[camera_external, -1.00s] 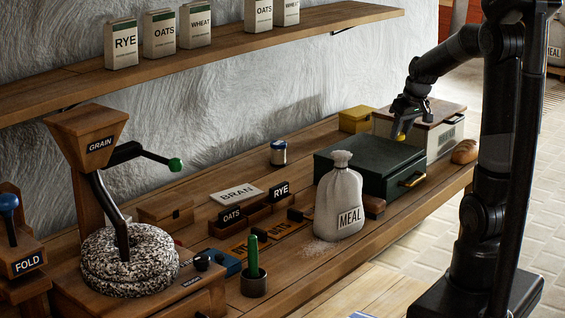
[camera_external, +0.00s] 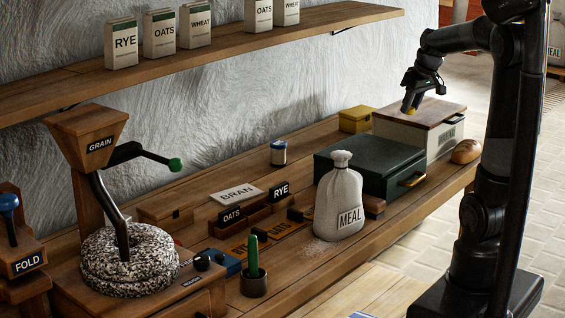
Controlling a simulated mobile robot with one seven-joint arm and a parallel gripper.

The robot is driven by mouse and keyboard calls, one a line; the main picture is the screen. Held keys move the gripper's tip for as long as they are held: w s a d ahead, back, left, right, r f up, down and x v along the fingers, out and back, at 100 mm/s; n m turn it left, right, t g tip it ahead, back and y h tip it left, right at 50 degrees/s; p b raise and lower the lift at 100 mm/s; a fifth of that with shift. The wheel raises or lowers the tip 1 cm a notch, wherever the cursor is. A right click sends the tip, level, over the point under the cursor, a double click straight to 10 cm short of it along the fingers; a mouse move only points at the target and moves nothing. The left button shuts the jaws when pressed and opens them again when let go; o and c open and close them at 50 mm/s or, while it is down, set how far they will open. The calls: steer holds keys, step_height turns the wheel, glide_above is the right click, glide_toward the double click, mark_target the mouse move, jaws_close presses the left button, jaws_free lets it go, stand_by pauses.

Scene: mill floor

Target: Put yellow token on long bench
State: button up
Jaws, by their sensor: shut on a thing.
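The yellow token (camera_external: 409,110) is a small yellow piece between the tips of my gripper (camera_external: 408,106). My gripper is shut on it and points down. It is held in the air by the white box with the wooden lid (camera_external: 432,110), above and behind the dark green box. The exact height over the lid is hard to tell. The long bench (camera_external: 203,192) is the wooden worktop running along the wall from the mill to the bread.
A dark green box (camera_external: 372,160) with a brass handle, a MEAL sack (camera_external: 339,200), a yellow box (camera_external: 356,120), a bread loaf (camera_external: 466,151) and a tin (camera_external: 278,153) stand on the bench. The grain mill (camera_external: 128,262) is at left. Bare wood shows behind the tin.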

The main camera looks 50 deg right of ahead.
steer(key=w+a+n+y, duration=0.1)
steer(key=w+a+n, duration=0.35)
steer(key=a, duration=0.45)
steer(key=n+g+y, duration=0.3)
steer(key=n+y, duration=0.1)
steer(key=n, duration=0.9)
glide_above(289, 262)
steer(key=d, duration=0.1)
step_height(289, 262, down, 15)
step_height(289, 262, down, 11)
steer(key=shift+s+d+r, duration=0.1)
steer(key=shift+s, duration=0.05)
steer(key=o, duration=0.9)
steer(key=shift+o, duration=0.2)
